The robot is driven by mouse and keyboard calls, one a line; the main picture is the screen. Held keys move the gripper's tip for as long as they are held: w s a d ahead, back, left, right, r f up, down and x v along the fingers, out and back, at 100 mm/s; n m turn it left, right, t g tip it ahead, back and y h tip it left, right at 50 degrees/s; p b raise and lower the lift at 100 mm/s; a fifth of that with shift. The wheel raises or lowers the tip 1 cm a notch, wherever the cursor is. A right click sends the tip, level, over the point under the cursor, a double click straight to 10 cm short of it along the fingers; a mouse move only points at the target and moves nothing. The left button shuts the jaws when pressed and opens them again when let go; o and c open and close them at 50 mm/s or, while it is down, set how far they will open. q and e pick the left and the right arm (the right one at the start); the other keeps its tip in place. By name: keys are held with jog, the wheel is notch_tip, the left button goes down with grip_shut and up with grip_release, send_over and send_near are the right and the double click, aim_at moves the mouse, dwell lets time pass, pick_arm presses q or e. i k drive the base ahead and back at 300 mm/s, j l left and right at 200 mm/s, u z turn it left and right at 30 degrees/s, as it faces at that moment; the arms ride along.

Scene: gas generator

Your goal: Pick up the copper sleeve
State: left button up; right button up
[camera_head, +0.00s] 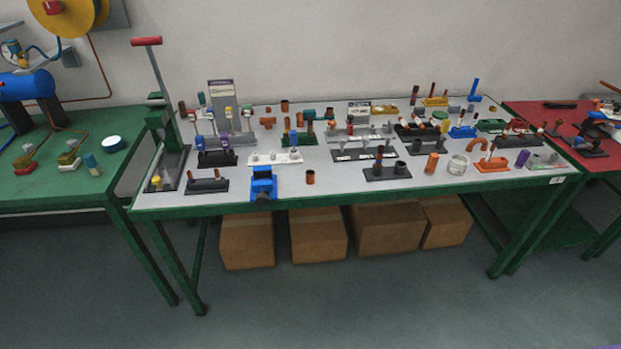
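A short copper-brown hollow cylinder (310,177), which looks like a copper sleeve, stands upright alone near the front edge of the middle table, right of a blue vise-like tool. A similar upright copper piece (285,106) stands at the back of the table. A brighter orange-copper cylinder (432,162) stands at the front right. I cannot tell for sure which of these the task names. Neither of my grippers is in view, and nothing touches these pieces.
The middle table (345,192) is crowded with fittings and holders. A blue vise-like tool (263,184) and a black stand with posts (386,171) flank the front cylinder. A tall red-handled lever press (160,110) stands at left. Cardboard boxes (388,232) sit underneath. Floor in front is clear.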

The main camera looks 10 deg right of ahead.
aim_at(309, 173)
jog(key=i+l, duration=0.3)
jog(key=l, duration=0.15)
jog(key=i+l, duration=0.3)
jog(key=l, duration=0.15)
jog(key=i+l+u, duration=0.2)
jog(key=u, duration=0.25)
jog(key=i+l+u, duration=0.1)
jog(key=l+u, duration=0.35)
